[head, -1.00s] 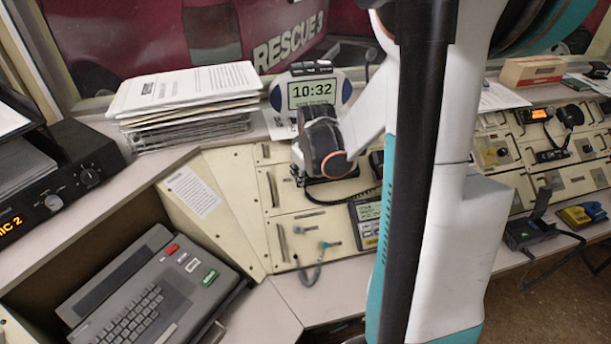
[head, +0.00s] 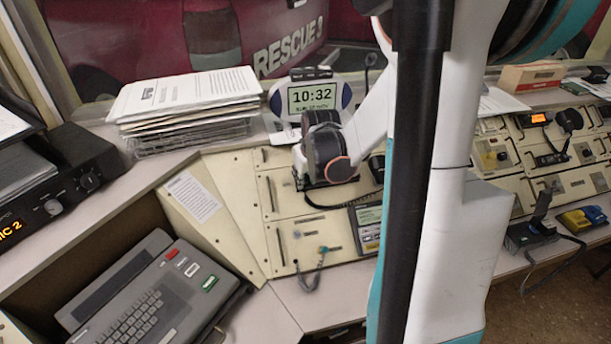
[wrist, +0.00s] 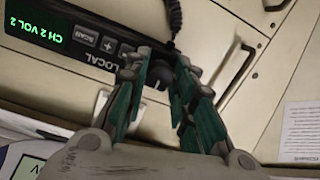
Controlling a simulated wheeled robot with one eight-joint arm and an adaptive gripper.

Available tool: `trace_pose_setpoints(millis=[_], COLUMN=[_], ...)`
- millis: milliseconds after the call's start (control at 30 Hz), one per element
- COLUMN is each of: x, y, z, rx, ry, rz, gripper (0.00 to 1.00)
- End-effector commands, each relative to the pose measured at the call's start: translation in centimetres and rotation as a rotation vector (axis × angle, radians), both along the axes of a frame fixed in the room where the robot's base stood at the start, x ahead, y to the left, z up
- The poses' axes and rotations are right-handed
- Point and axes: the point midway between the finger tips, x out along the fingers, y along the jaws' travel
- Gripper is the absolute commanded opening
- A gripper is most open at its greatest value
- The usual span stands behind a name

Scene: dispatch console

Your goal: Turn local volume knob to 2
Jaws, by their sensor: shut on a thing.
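In the wrist view, the black LOCAL unit (wrist: 60,42) lies at upper left, tilted, with its green display (wrist: 39,27) reading "CH 2 VOL 2". The small dark volume knob (wrist: 157,80) sits at the right end of its face, beside the LOCAL label. My gripper (wrist: 162,68) has its teal-and-grey fingers on both sides of the knob, shut on it. The fingers hide part of the knob, so I cannot read its pointer clearly. In the head view, the dark wrist of my arm hides the gripper, the knob and most of the unit.
A clock display (head: 311,97) reading 10:32 stands close behind my wrist. A paper stack (head: 185,98) in a wire tray is to its left.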

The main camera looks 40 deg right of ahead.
Motion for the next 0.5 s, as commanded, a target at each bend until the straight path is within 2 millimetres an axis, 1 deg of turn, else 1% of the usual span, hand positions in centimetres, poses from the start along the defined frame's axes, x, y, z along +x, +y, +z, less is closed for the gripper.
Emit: trace_pose_setpoints(millis=[233,267,300,500], x=[-0.01,-0.01,-0.01,-0.01], y=[0.02,0.02,0.02,0.01], z=[-0.02,-0.02,-0.02,-0.02], rx=[0.002,0.002,0.002,0.001], ry=[-0.001,-0.001,-0.001,0.000], rz=[-0.002,-0.002,-0.002,-0.002], gripper=[0.00,0.26,0.32,0.32])
